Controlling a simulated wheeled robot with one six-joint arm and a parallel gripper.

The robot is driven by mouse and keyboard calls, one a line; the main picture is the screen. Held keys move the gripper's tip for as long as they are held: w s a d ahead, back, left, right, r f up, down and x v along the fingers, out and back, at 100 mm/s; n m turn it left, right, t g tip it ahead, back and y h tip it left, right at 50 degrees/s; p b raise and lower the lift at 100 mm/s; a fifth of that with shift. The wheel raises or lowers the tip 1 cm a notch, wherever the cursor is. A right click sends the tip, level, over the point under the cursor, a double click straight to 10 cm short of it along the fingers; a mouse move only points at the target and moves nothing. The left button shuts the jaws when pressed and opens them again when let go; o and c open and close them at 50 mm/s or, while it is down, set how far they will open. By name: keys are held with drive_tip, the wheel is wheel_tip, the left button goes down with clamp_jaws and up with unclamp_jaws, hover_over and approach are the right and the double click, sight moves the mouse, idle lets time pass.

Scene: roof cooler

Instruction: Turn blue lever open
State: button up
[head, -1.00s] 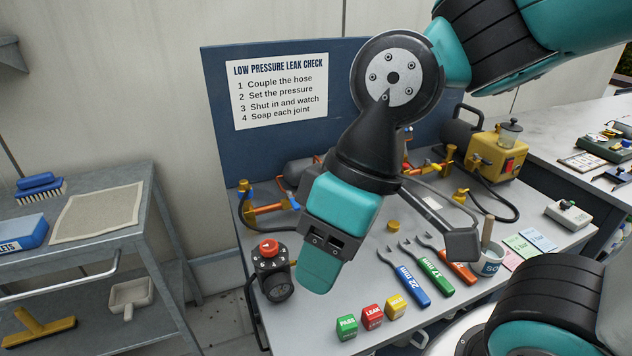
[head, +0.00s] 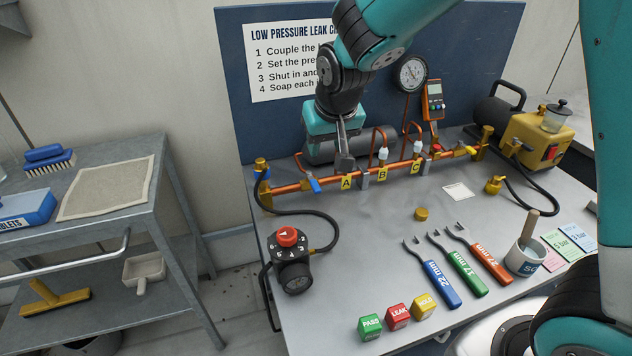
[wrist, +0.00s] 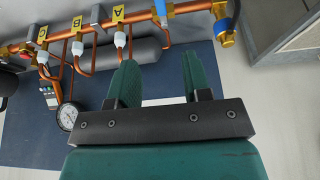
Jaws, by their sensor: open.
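The blue lever (head: 315,184) is on the copper pipe (head: 291,188), between the brass fitting at the pipe's left end and the yellow A tag. It points down toward the front, oblique to the pipe. A blue lever also shows at the top of the wrist view (wrist: 160,8), cut by the frame edge. My gripper (head: 344,160) is at the pipe near the A tag, right of the lever. In the wrist view my gripper (wrist: 160,80) has its fingers apart with nothing between them. I cannot tell whether a finger touches the pipe.
A second blue part (head: 265,174) sits on the brass fitting at the left end. A black hose runs from there to the regulator (head: 290,262). A grey cylinder (head: 320,152) lies behind the pipe. Wrenches (head: 440,284) and coloured blocks (head: 397,317) lie at the front.

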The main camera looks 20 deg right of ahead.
sight(316, 185)
drive_tip(key=p+x, duration=0.1)
drive_tip(key=x, duration=1.4)
drive_tip(key=shift+s+f, duration=0.1)
drive_tip(key=shift+s, duration=0.05)
clamp_jaws()
